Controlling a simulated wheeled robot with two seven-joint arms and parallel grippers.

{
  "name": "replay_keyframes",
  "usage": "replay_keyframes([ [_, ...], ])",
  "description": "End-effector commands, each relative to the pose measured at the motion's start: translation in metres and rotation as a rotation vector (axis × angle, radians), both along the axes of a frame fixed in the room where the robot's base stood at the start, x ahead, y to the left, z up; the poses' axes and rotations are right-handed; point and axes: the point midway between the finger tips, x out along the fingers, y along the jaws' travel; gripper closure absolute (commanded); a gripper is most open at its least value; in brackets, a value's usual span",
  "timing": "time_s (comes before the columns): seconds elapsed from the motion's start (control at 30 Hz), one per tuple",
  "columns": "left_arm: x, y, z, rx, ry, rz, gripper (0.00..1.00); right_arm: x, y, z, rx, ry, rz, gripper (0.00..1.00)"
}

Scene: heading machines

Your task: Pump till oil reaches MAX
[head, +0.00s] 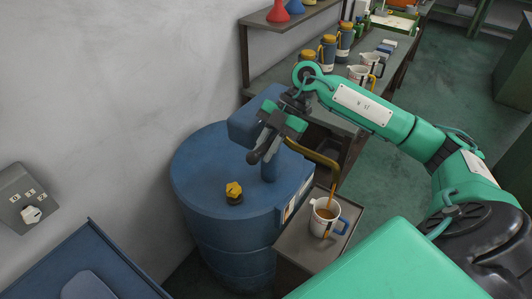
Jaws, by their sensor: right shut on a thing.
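A blue oil drum (215,190) stands against the wall with a blue hand pump (246,125) on top. My right gripper (266,141) is shut on the dark pump handle (256,156) above the drum. A yellow spout (316,155) curves out from the pump over a white measuring jug (319,224) with a blue handle. A thin amber stream runs from the spout into the jug. Brown oil shows inside the jug; a MAX mark and the exact level cannot be read. My left gripper is out of view.
The jug stands on a small grey stand (292,241) beside the drum. A yellow cap (234,191) sits on the drum lid. Behind, a long bench (345,118) holds other jugs and orange-topped containers. A grey switch box (24,196) is on the left wall.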

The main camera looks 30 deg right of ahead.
Motion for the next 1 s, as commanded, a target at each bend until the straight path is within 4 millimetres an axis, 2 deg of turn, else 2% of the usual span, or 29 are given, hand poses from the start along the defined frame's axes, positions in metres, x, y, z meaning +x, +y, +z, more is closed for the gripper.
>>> replay_keyframes([
  [0.03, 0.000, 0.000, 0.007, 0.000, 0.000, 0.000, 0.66, 0.001, -0.003, 0.010, 0.041, 0.017, -0.004, 1.00],
  [0.2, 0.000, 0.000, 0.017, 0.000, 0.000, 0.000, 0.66, 0.004, -0.008, 0.031, 0.191, 0.078, -0.006, 1.00],
  [0.5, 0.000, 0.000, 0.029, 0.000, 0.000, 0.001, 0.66, 0.010, -0.021, 0.060, 0.419, 0.171, -0.004, 1.00],
  [1.0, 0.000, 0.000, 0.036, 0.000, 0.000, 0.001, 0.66, 0.016, -0.036, 0.078, 0.601, 0.246, -0.001, 1.00],
])
